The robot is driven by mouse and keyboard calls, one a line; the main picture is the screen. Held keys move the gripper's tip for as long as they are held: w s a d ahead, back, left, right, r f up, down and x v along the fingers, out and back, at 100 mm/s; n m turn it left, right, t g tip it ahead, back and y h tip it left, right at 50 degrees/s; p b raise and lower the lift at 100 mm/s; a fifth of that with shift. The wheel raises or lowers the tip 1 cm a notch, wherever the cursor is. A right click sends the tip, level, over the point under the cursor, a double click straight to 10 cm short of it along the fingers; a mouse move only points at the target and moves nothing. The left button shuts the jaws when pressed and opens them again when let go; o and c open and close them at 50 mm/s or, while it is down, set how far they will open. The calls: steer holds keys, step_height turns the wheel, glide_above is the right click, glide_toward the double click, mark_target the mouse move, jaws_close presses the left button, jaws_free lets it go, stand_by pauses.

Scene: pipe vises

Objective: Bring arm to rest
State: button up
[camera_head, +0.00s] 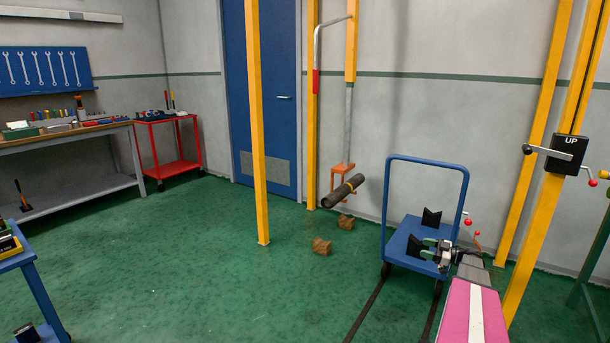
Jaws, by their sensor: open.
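My arm, pink with a white stripe, reaches up from the bottom right edge. My gripper (436,252) is at its far end, small in the picture, in front of the blue cart's deck as seen from here. Its jaws are open and I see nothing between them. Whether it touches the cart or the black V-block (415,246) beside it, I cannot tell. A dark pipe (342,192) is at the orange holder (342,170) on the hoist, well to the left of my gripper and apart from it.
The blue cart (405,243) carries another V-block (431,218). Two brown blocks (321,246) lie on the floor below the pipe. Yellow posts (258,130) stand mid-scene and at right. A lever box marked UP (566,153) is on one. Open green floor lies left.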

steer(key=s+a+f+m+g+h, duration=0.2)
steer(key=s+a+m+g+h, duration=0.15)
steer(key=a, duration=0.75)
steer(key=s+a+f+m+g+h, duration=0.25)
steer(key=s+a+m, duration=0.2)
steer(key=a, duration=0.65)
steer(key=s+a+m+g+h, duration=0.1)
steer(key=s+a+m+h, duration=0.3)
steer(key=s, duration=0.3)
steer(key=s+a+r+m+g+h, duration=0.1)
steer(key=s+a+m+h, duration=0.3)
steer(key=s+a+h, duration=0.2)
steer(key=shift+s+a+r, duration=0.2)
steer(key=shift+s, duration=0.95)
